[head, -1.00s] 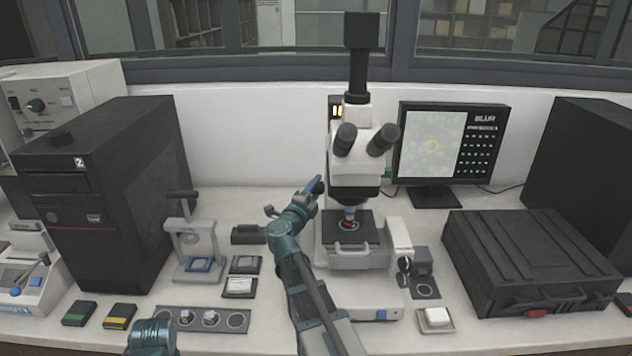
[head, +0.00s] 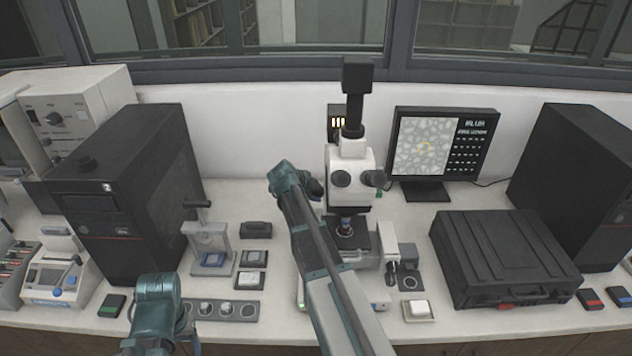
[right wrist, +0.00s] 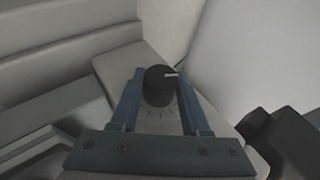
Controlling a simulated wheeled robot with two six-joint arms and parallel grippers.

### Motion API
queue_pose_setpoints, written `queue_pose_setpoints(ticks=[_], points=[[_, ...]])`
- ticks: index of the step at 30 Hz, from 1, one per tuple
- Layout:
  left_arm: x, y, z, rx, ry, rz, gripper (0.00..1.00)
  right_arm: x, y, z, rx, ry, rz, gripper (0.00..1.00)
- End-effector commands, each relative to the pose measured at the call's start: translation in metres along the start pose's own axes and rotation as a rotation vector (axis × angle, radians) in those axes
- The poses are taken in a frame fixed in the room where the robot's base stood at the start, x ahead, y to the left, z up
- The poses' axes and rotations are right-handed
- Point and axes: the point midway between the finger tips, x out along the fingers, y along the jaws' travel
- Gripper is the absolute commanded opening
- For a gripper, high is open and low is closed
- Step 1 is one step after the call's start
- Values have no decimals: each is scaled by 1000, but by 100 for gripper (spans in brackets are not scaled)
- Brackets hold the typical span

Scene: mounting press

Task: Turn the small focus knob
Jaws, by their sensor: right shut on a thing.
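The small focus knob (right wrist: 160,82) is a dark round knob with a white pointer line, and the line points right in the right wrist view. Tick marks show on the pale face below it. My right gripper (right wrist: 158,96) has its two blue fingers on either side of the knob, shut on it. In the head view, my right arm reaches to the left side of the white microscope (head: 349,165), and the forearm hides most of the knob area. My left gripper is not visible; only a teal part of my left arm shows.
A black case (head: 505,255) lies right of the microscope. A black tower (head: 125,200) and a small grey press (head: 208,245) stand to the left. Small dishes and a strip holder (head: 225,310) lie on the bench between. A dark box (head: 575,185) is at the far right.

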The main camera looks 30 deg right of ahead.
Motion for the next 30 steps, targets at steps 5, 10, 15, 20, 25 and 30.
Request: queue_pose_setpoints(ticks=[5, 10, 15, 20, 25, 30], points=[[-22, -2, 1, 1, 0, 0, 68, -1, -5, 1, -59, -4, 148, 0], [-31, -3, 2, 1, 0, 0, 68, 0, -3, 1, -106, -7, 263, 0], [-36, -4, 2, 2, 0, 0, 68, 0, -2, 1, -142, -9, 351, 0], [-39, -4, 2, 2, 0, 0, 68, 0, 0, 1, -164, -11, 406, 0], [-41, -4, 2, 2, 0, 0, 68, 0, 1, 1, -176, -12, 437, 0], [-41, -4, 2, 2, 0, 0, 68, -1, 2, 0, -180, -13, 448, 0]])
